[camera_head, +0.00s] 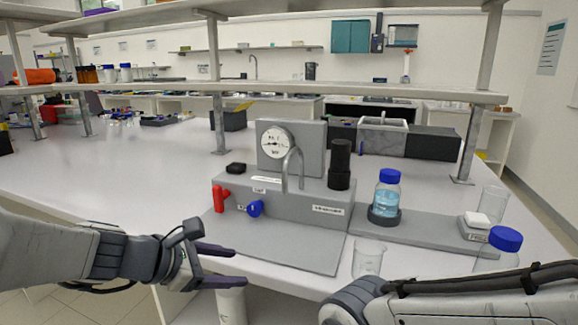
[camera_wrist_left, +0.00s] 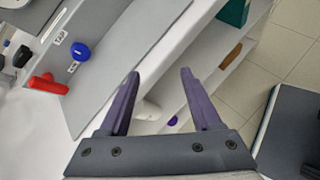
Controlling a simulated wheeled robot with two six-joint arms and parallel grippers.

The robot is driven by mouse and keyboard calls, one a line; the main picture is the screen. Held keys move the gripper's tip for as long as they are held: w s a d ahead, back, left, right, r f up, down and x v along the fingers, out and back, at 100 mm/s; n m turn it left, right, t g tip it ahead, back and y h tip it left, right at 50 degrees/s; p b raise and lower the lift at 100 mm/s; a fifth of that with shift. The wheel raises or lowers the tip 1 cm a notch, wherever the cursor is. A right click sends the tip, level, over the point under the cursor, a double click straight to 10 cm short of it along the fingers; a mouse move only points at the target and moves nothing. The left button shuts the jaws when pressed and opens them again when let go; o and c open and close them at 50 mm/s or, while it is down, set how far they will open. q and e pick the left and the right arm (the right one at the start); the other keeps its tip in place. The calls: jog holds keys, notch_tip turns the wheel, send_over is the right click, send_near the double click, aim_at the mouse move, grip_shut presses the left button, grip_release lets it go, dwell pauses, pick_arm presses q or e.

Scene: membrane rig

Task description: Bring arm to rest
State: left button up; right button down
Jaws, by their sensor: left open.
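My left gripper (camera_head: 238,266) is open and empty just off the front edge of the bench, left of the rig's base plate. Its two dark purple fingers also show in the left wrist view (camera_wrist_left: 160,75), apart with nothing gripped between them. The grey membrane rig (camera_head: 292,212) stands on the bench with a round gauge (camera_head: 276,143), a red valve handle (camera_head: 220,198) and a blue knob (camera_head: 255,208). My right arm (camera_head: 450,301) crosses the lower right of the head view; its gripper is out of view.
A blue-capped bottle (camera_head: 387,195) stands in a dark holder on the rig's right. An empty glass beaker (camera_head: 368,259) stands near the front edge, close to my right arm. A white cylinder (camera_head: 231,305) shows below my left gripper.

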pick_arm(q)
jog(key=s+d+f+m+g, duration=0.3)
jog(key=s+d+m+g, duration=0.1)
jog(key=s+d+m, duration=0.25)
jog(key=s+f+m+g+y, duration=0.25)
jog(key=s+m, duration=0.45)
jog(key=m, duration=0.4)
jog(key=s+f+m+g+y, duration=0.1)
jog(key=s+f+m+y, duration=0.3)
jog(key=s+m, duration=0.6)
notch_tip(320, 180, up, 14)
jog(key=w+m+p, duration=0.1)
jog(key=w+p, duration=0.1)
jog(key=p, duration=1.2)
jog(key=shift+w+a+m, duration=0.15)
jog(key=shift+w+m, duration=0.05)
jog(key=shift+m, duration=0.15)
